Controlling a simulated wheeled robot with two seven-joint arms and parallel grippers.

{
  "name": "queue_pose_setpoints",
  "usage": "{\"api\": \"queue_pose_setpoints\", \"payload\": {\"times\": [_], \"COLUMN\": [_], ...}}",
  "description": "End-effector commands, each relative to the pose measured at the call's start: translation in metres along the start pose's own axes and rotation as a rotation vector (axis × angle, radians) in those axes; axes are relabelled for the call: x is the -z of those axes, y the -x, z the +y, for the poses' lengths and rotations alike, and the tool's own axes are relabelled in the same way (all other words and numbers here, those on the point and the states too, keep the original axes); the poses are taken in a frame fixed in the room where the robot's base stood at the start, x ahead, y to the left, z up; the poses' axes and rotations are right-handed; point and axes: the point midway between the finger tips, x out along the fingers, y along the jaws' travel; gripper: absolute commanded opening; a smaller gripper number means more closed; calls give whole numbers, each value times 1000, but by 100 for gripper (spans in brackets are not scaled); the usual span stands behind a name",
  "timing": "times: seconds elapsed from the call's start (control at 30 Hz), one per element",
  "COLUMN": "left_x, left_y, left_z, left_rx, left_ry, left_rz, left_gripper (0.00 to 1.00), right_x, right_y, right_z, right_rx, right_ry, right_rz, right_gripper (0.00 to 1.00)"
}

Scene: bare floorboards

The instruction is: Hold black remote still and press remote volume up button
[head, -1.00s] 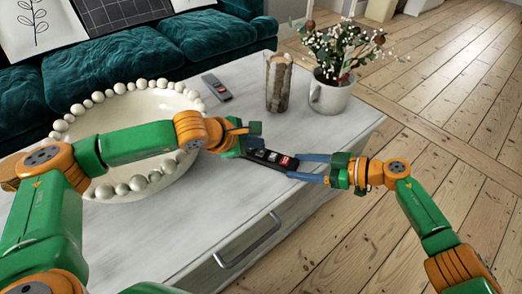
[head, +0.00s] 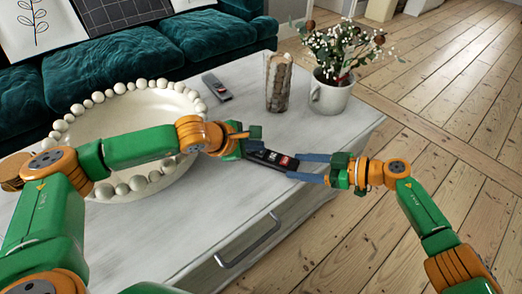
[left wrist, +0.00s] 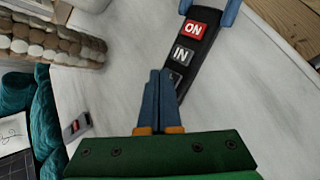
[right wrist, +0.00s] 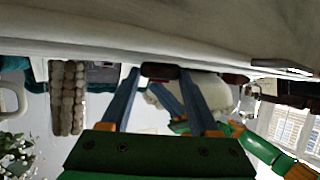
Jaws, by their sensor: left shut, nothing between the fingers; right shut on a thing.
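The black remote (head: 268,158) is held above the table near its right edge. In the left wrist view the remote (left wrist: 196,46) shows a red ON button (left wrist: 194,29), an IN button (left wrist: 182,55) and part of another button below. My right gripper (head: 300,167) is shut on the remote's near right end. In the right wrist view the remote (right wrist: 160,71) shows end-on between its fingertips. My left gripper (head: 243,150) is shut and empty at the other end. In the left wrist view its fingertips (left wrist: 160,73) overlap the remote's lower part; contact is unclear.
A grey remote (head: 217,88) lies on the white table (head: 180,236). A beaded white bowl (head: 105,118) stands left, partly behind my left arm. Floor is open to the right.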

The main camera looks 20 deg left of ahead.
Motion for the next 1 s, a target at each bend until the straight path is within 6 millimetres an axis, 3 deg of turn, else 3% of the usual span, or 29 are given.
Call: {"api": "queue_pose_setpoints", "payload": {"times": [0.7, 1.0], "left_x": [3, -2], "left_y": [-4, 3], "left_z": [-3, 3], "left_rx": [0, -2], "left_ry": [0, -1], "left_rz": [0, -1], "left_gripper": [0, 0], "right_x": [0, 0], "right_y": [0, 0], "right_z": [0, 0], "right_rx": [0, 0], "right_ry": [0, 0], "right_rz": [1, 1], "right_gripper": [0, 0]}}
